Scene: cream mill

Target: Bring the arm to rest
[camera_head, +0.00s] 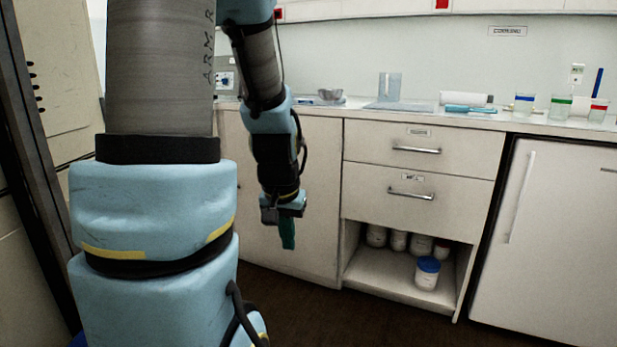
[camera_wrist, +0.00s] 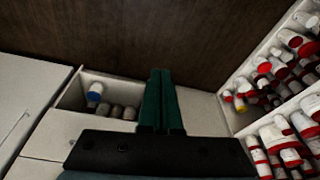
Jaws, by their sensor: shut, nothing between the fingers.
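My gripper (camera_head: 287,236) hangs pointing down in front of the pale cabinet, left of the drawers in the head view. In the wrist view its two green fingers (camera_wrist: 161,100) lie side by side, shut with nothing between them. My arm reaches up from the gripper to the top of the head view, bent at the elbow. The fingers appear clear of the cabinet front and the floor.
A counter (camera_head: 420,118) holds beakers and a clear stand. Below are two drawers (camera_head: 415,193) and an open shelf (camera_head: 375,277) with several jars. A white fridge-like unit (camera_head: 560,240) stands right. The wrist view shows racks of red-capped bottles (camera_wrist: 290,150) at right and dark floor (camera_wrist: 150,35).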

